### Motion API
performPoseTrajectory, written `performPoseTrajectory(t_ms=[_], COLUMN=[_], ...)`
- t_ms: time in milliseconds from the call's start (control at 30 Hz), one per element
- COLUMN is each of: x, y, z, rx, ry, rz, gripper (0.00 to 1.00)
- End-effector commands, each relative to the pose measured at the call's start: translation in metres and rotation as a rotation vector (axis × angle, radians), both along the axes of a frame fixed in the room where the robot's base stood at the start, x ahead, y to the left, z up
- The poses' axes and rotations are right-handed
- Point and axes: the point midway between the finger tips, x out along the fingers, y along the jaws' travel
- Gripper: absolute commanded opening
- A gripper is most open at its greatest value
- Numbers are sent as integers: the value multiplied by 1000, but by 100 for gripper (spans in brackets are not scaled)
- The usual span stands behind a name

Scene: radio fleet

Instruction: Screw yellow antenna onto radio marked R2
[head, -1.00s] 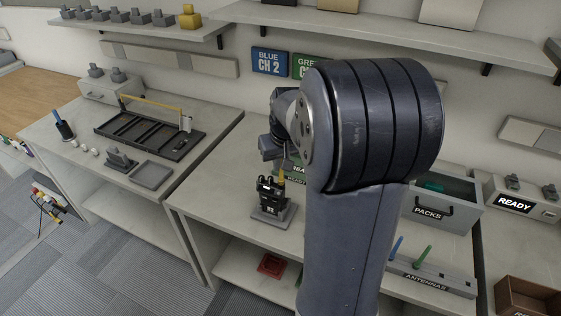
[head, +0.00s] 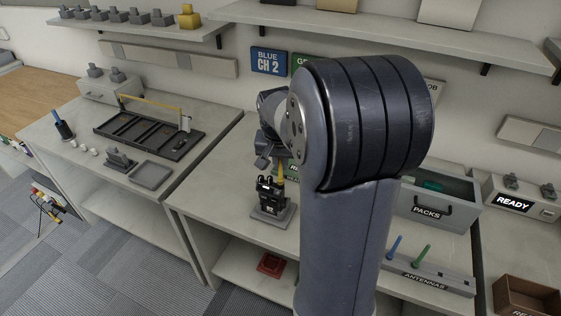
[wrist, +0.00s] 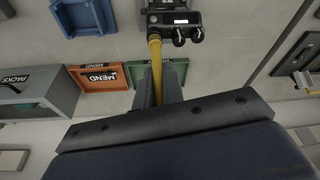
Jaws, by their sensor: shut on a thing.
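The black radio (head: 271,192) stands upright in a grey stand (head: 272,214) on the middle bench. In the wrist view the radio (wrist: 173,20) is at the top, with a white marking that looks like R2, upside down, and two dark knobs. My gripper (wrist: 158,75) is shut on the yellow antenna (wrist: 155,52). The antenna's lower end meets one top corner of the radio, beside the knobs. I cannot tell whether it is threaded in. In the head view the antenna (head: 281,172) shows just above the radio, and my arm hides most of my gripper.
A grey PACKS bin (head: 428,212) and an ANTENNAS rack (head: 430,281) with blue and green antennas stand to the right. Orange (wrist: 98,78) and green MEND trays lie near the radio, beside a blue tray (wrist: 85,14). A left bench holds a black tray (head: 150,132).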

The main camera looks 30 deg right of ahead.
Motion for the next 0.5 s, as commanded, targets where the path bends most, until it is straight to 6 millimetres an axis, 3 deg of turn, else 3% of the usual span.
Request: performPoseTrajectory(t_ms=[300, 500], x=[0, -1], y=[-1, -1], z=[0, 0], rx=[-1, 0], ry=[-1, 0], rz=[-261, -294], gripper=[0, 0])
